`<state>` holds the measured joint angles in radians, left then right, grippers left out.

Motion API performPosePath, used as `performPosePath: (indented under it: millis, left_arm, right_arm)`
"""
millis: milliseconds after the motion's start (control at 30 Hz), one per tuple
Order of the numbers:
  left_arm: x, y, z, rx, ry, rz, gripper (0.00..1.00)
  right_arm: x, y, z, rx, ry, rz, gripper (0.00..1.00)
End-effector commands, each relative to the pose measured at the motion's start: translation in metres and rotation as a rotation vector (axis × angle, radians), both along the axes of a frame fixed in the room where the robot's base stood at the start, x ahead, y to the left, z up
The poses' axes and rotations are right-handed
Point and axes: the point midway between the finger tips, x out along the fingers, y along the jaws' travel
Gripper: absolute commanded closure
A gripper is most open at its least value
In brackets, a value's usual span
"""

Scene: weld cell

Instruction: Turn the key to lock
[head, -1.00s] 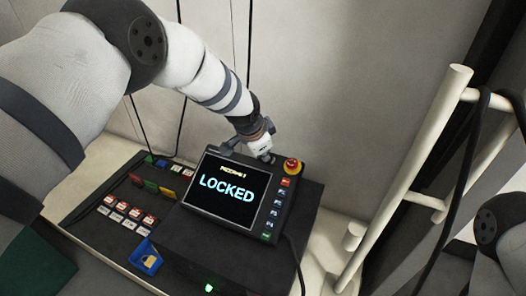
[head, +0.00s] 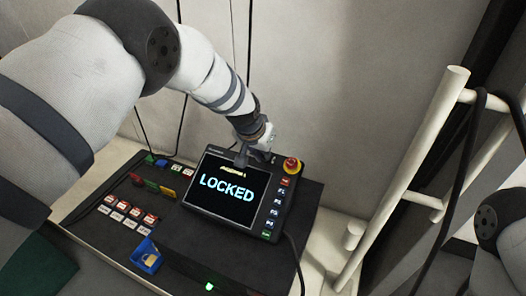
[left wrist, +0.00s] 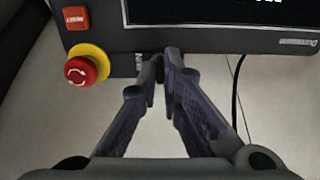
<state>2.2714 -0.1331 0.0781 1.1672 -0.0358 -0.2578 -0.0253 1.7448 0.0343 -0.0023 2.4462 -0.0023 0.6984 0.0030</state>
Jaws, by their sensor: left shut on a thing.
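The control pendant (head: 207,212) lies on the dark console top, and its screen (head: 228,190) reads LOCKED in large letters. My left gripper (head: 256,158) is at the pendant's far edge, left of the red emergency stop button (head: 291,164). In the left wrist view its fingers (left wrist: 168,60) come close together at the pendant's edge, shut on the key. The key itself is hidden by the fingertips, so its angle cannot be seen. The emergency stop button (left wrist: 80,70) also shows in the left wrist view. My right gripper is not in view.
Rows of labelled buttons (head: 131,211) and a blue tray (head: 146,257) with a padlock are on the console (head: 200,255). A pale rail frame (head: 408,180) stands at the right, and a wall is behind the console.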

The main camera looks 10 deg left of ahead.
Motion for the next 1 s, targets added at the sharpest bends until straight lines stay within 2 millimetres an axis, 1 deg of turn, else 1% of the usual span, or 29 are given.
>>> performPosePath:
  millis: [567, 600, 633, 667, 933, 1000]
  left_arm:
    - [-0.0002, 0.0000, -0.0003, -0.011, 0.003, 0.022, 1.00]
    - [-0.0002, 0.0000, -0.0003, -0.011, 0.003, 0.022, 0.84]
    - [-0.0002, 0.0000, -0.0003, -0.011, 0.003, 0.022, 0.78]
    - [-0.0002, 0.0000, -0.0003, -0.011, 0.003, 0.022, 0.73]
    - [-0.0003, 0.0001, 0.0003, -0.011, 0.002, 0.021, 0.73]
    - [-0.0022, 0.0006, 0.0050, -0.011, 0.002, 0.021, 0.73]
  right_arm:
    - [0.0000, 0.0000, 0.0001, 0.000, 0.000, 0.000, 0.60]
    - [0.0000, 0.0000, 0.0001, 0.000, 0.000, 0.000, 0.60]
    - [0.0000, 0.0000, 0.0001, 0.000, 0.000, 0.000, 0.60]
    - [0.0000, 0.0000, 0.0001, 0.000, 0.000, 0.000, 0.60]
    - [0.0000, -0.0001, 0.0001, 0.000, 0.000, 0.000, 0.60]
    - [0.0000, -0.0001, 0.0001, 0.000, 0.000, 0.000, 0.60]
